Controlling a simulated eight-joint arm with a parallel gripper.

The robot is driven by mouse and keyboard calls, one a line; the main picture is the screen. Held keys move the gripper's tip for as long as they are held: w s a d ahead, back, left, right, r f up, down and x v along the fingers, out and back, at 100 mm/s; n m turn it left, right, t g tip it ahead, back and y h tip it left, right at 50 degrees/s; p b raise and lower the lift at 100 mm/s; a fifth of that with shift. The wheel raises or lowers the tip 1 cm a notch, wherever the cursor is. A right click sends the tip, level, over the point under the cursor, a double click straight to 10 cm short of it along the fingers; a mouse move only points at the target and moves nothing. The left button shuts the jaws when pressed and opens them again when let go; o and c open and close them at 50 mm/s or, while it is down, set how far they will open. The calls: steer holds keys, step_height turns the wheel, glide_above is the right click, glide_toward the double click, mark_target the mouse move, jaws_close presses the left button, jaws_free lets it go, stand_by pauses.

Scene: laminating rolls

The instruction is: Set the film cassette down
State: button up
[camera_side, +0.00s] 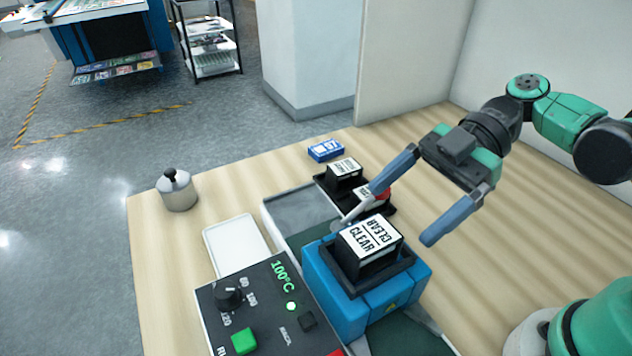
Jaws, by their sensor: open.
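A black film cassette (368,245) with white labels reading CLEAR sits in the black-rimmed top opening of the blue laminator (352,315). It looks upright, and its lower part is hidden by the rim. My gripper (402,212) is open, its two blue-grey fingers spread wide. It is above and to the right of the cassette, and no cassette is between the fingers.
A blue box (325,150), white tray (236,246), metal canister (176,190) and control panel (262,310) stand nearby.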

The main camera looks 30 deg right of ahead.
mark_target(376, 232)
steer(key=h, duration=0.1)
steer(key=a+h, duration=0.1)
steer(key=shift+w+r+h, duration=0.15)
steer(key=shift+r+h, duration=0.1)
steer(key=shift+h, duration=0.15)
steer(key=h, duration=0.1)
steer(key=r+h, duration=0.1)
steer(key=shift+a+r+h, duration=0.2)
steer(key=shift+h, duration=0.1)
steer(key=shift+x, duration=2.7)
jaws_close()
